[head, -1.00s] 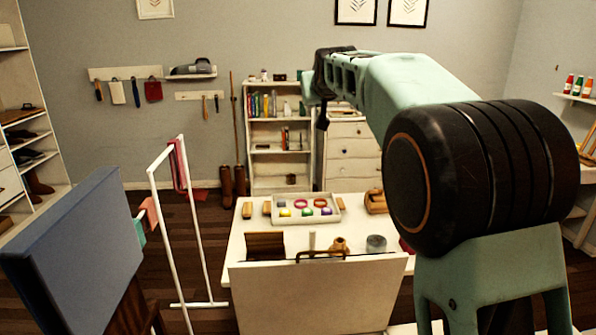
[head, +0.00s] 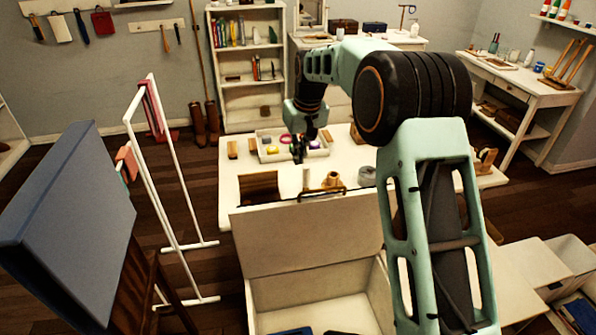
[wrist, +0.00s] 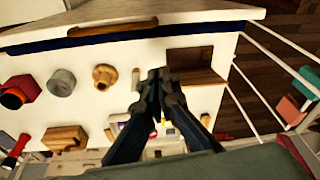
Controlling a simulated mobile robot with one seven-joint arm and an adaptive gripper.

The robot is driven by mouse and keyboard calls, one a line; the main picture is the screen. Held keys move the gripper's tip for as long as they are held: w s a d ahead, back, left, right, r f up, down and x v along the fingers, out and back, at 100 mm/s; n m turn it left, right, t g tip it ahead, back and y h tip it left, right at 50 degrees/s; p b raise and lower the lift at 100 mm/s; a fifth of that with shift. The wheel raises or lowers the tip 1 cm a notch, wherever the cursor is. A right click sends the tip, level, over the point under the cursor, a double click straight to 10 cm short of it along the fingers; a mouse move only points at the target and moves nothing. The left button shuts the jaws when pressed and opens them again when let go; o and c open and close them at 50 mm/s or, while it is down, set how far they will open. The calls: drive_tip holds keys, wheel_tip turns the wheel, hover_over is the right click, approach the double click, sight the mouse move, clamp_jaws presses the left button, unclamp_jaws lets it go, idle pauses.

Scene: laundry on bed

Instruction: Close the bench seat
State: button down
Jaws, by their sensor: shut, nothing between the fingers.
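The bench seat is a white box (head: 320,312) in the head view with its inside showing. Its white lid (head: 305,240) stands raised at the back, leaning a little away from me, with a brown handle (head: 318,194) at its top edge. My gripper (head: 298,158) is beyond the raised lid, above the white table, apart from the lid. In the wrist view my gripper's fingers (wrist: 160,76) are shut and empty. The pale lid (wrist: 190,22) appears along the top of the wrist view. My arm hides the box's right side.
The white table (head: 232,178) behind the lid holds a tray (head: 300,155) of small coloured things, a grey tin (head: 366,175) and wooden pieces. A drying rack (head: 170,190) and a blue panel (head: 70,220) stand left. White bins (head: 565,262) stand at right.

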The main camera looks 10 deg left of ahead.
drive_tip(key=f, duration=0.3)
drive_tip(key=f+p, duration=0.1)
drive_tip(key=f, duration=0.4)
drive_tip(key=shift+s+d+f+p, duration=0.1)
drive_tip(key=shift+s+f+p, duration=0.2)
drive_tip(key=shift+s+d, duration=0.25)
drive_tip(key=shift+s, duration=0.25)
drive_tip(key=shift+f, duration=0.1)
